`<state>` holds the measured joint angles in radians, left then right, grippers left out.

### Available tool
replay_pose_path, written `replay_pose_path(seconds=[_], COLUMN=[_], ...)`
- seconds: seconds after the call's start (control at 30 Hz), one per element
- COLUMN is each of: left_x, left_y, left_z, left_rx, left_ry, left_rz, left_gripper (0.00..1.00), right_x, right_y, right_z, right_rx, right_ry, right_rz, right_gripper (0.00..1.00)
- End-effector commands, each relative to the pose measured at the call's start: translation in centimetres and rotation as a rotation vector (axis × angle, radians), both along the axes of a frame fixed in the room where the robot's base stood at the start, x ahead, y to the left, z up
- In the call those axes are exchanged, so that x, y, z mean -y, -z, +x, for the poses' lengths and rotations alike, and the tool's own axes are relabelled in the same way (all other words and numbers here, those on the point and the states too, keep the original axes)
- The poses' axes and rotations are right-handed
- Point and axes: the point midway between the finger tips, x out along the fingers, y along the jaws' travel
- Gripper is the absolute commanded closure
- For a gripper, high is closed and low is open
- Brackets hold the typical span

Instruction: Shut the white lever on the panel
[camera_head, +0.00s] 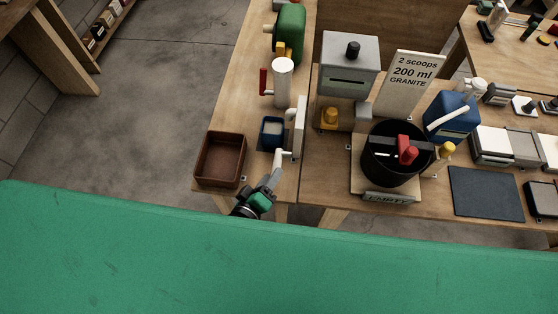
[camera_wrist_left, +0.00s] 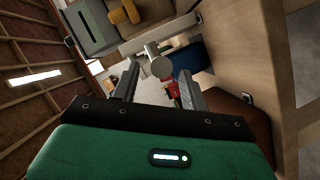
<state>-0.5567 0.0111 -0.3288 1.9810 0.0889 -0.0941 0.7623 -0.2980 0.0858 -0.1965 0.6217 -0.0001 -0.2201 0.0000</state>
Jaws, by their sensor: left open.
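The white panel (camera_head: 300,125) stands upright near the front edge of the wooden table, seen nearly edge-on. The white lever (camera_head: 287,154) sticks out from its lower part toward the left. My left gripper (camera_head: 273,178) is open, just in front of and below the lever. In the left wrist view the lever's rounded light end (camera_wrist_left: 161,68) shows ahead, between the lines of the two fingers of the gripper (camera_wrist_left: 160,88). I see no clear contact with it. My right gripper is in neither view.
A brown open tray (camera_head: 221,160) lies left of the panel, and a small blue container (camera_head: 271,133) stands close beside it. A white cylinder with a red handle (camera_head: 282,82) stands behind. A black pot (camera_head: 378,165) is to the right.

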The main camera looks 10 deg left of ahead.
Motion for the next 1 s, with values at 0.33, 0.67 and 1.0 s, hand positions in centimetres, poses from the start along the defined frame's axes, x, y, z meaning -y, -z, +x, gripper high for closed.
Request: replay_pose_path(seconds=[0.33,0.67,1.0], left_x=[1.5,1.9,1.8], left_y=[0.9,1.3,1.3], left_z=[4.6,5.5,5.4], left_rx=[0.002,0.001,0.000], left_ry=[0.000,-0.001,0.000], left_rz=[0.001,0.001,0.001], left_gripper=[0.55,0.55,0.96], right_x=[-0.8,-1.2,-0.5], right_y=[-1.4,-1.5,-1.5], right_z=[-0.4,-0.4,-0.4], right_rx=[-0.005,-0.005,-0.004], right_ry=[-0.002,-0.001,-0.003], right_rz=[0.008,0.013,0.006], right_gripper=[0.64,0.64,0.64])
